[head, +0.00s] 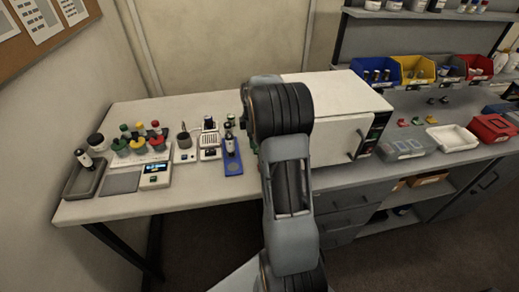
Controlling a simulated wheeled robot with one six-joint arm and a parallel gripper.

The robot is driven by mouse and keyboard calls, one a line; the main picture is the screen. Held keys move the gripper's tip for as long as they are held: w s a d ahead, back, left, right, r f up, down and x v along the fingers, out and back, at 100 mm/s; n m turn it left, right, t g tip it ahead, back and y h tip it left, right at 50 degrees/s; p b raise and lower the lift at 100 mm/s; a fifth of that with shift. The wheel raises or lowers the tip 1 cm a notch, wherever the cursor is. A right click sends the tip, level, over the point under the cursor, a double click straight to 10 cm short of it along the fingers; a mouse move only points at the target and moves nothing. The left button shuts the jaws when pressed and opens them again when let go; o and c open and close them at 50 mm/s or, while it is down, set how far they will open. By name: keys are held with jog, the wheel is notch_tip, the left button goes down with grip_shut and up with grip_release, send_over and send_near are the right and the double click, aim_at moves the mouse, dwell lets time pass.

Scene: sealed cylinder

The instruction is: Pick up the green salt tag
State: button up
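A small green piece (416,121), which looks like the green salt tag, lies on the right part of the bench. It sits between a red piece (403,122) and a yellow piece (429,119), in front of the coloured bins. It is too small to read any marking. My arm rises through the middle of the head view, well to the left of these pieces. My gripper does not show; the arm's own links hide that area.
A white box-shaped appliance (335,135) stands between my arm and the coloured pieces. A clear-lidded container (405,146), a white tray (452,138) and a red bin (491,128) sit near them. Bottles and instruments, including a blue rack (232,168), crowd the left bench.

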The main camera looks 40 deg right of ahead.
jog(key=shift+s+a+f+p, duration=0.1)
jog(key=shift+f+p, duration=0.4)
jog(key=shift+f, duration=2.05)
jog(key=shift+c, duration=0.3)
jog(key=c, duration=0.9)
